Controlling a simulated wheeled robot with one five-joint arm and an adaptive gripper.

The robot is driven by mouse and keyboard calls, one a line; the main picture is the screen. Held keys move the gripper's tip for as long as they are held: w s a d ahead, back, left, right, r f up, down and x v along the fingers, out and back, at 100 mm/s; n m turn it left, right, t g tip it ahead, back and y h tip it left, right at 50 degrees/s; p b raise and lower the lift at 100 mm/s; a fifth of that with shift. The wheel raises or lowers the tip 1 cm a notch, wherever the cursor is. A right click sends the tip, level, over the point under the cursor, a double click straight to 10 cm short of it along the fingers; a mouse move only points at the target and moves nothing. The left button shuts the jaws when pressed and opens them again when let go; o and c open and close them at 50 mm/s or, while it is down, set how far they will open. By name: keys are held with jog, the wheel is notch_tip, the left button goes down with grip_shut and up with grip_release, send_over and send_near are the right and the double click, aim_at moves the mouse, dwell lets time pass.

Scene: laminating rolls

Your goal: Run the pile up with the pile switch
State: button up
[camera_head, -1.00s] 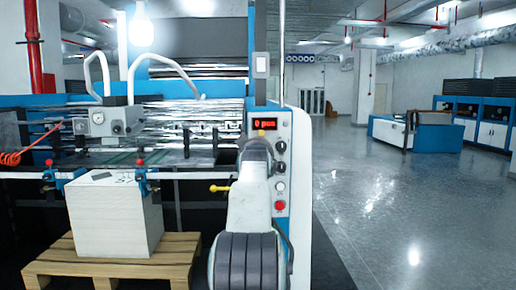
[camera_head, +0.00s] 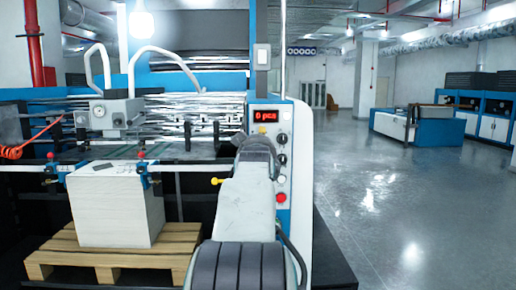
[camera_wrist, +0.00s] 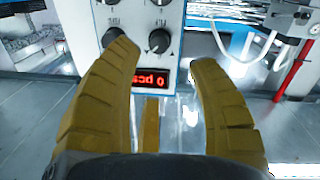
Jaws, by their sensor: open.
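The white pile (camera_head: 108,212) stands on a wooden pallet (camera_head: 75,257) under the machine's feeder. The control panel (camera_head: 298,160) has a red display (camera_head: 265,116), several dark knobs, a white button and a red button (camera_head: 281,197). My wrist view shows the display (camera_wrist: 151,81) upside down, with one dark switch knob (camera_wrist: 159,40) above it and another dark knob (camera_wrist: 113,37) partly behind the left finger. My gripper (camera_wrist: 163,55) is open in front of the panel, its fingers apart with nothing between them. Which knob is the pile switch, I cannot read.
A yellow knob (camera_head: 216,181) sticks out left of the panel. Feeder bars and a suction head (camera_head: 108,114) stand above the pile. Open grey floor (camera_head: 400,210) lies to the right, with a blue table (camera_head: 418,127) farther back.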

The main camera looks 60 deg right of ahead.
jog(key=shift+v, duration=1.35)
jog(key=s+a+f+m+g+y, duration=0.1)
jog(key=s+a+f+g+y, duration=0.3)
jog(key=f, duration=0.9)
jog(key=s+a+f+m+g+y, duration=0.15)
jog(key=a+f+y, duration=0.45)
jog(key=f, duration=0.7)
jog(key=s+a+f+n+y, duration=0.1)
jog(key=a+f, duration=0.2)
jog(key=a, duration=0.4)
jog(key=s+a+f+n+g+y, duration=0.1)
jog(key=a+f+y, duration=0.1)
jog(key=a, duration=0.5)
jog(key=s+a+f+n+y, duration=0.1)
jog(key=a+f, duration=0.2)
jog(key=a, duration=0.4)
jog(key=a+r+n+t+y, duration=0.1)
jog(key=a+n, duration=0.7)
jog(key=a, duration=0.8)
jog(key=shift+w+t+y, duration=0.3)
jog(key=shift+t, duration=0.05)
